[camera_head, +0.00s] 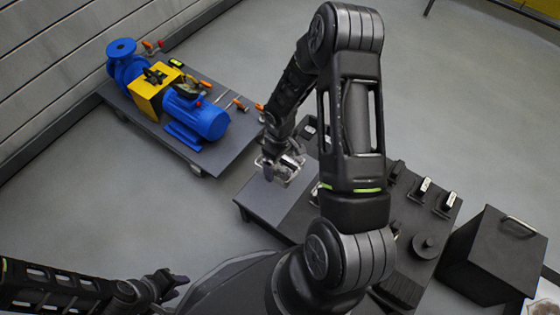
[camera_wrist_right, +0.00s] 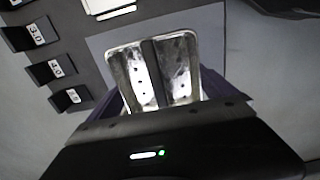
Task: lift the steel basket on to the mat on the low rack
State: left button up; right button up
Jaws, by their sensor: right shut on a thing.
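The steel basket (camera_wrist_right: 179,70) is a small shiny silver tray with a dark bar across its middle; it also shows in the head view (camera_head: 292,174). My right gripper (camera_head: 270,168) is shut on the basket from above. In the wrist view the basket appears level over the grey mat (camera_wrist_right: 212,30) on the dark low rack (camera_head: 240,207). The mat (camera_head: 268,200) is partly hidden by my right arm in the head view. I cannot tell whether the basket touches it. My left gripper (camera_head: 172,284) is low at the left, away from the basket, its jaw gap unclear.
Dark numbered blocks (camera_wrist_right: 48,70) stand on the rack beside the mat. A dark box with a handle (camera_head: 495,250) is at the right. A low cart (camera_head: 222,150) with a blue pump and motor (camera_head: 200,118) and tools stands at the back left. Open floor lies around.

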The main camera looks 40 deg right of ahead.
jog(key=shift+f, duration=0.2)
jog(key=shift+f+b, duration=2.8)
jog(key=shift+f, duration=0.5)
jog(key=shift+f+b, duration=0.55)
jog(key=shift+f, duration=0.2)
jog(key=o, duration=1.1)
jog(key=shift+o, duration=0.2)
notch_tip(320, 180, up, 8)
jog(key=p, duration=0.6)
